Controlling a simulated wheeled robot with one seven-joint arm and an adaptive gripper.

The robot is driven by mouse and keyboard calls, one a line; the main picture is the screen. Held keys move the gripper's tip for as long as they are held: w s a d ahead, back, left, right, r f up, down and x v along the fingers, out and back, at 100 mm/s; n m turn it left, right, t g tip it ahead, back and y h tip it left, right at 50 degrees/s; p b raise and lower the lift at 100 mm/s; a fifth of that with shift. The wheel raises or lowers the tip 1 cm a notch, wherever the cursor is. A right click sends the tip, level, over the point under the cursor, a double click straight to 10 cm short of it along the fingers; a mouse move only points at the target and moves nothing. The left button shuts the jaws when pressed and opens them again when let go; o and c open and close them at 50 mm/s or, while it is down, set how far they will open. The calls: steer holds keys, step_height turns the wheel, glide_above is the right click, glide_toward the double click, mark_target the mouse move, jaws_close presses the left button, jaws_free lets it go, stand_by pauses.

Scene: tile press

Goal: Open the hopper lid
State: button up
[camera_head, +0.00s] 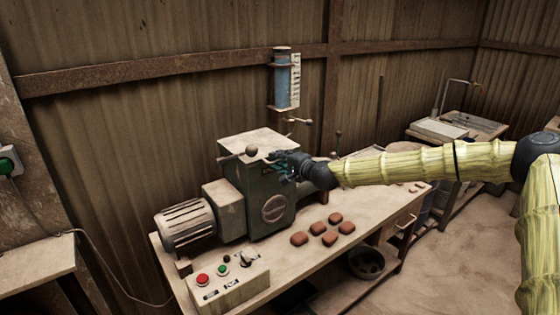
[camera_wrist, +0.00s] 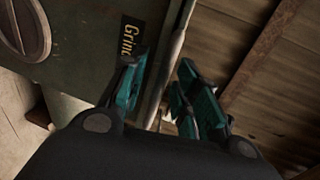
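The hopper lid (camera_head: 262,138) is the pale flat top of the green machine (camera_head: 262,208) and lies level, looking closed. My gripper (camera_head: 288,163) is at the lid's front right edge. In the wrist view my gripper (camera_wrist: 163,75) has its teal fingers apart, with a pale long edge (camera_wrist: 176,45) showing in the gap between them. I cannot tell whether the fingers touch it. The machine's green face with a "Grinder"-like label (camera_wrist: 130,38) is beside the left finger.
A motor (camera_head: 188,226) and a control box (camera_head: 228,278) with red and green buttons stand left and in front. Several brown tiles (camera_head: 330,239) lie on the bench (camera_head: 372,222). A blue-filled tube (camera_head: 282,82) hangs on the wall behind the lid.

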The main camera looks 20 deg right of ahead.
jaws_close()
steer(key=shift+r, duration=0.1)
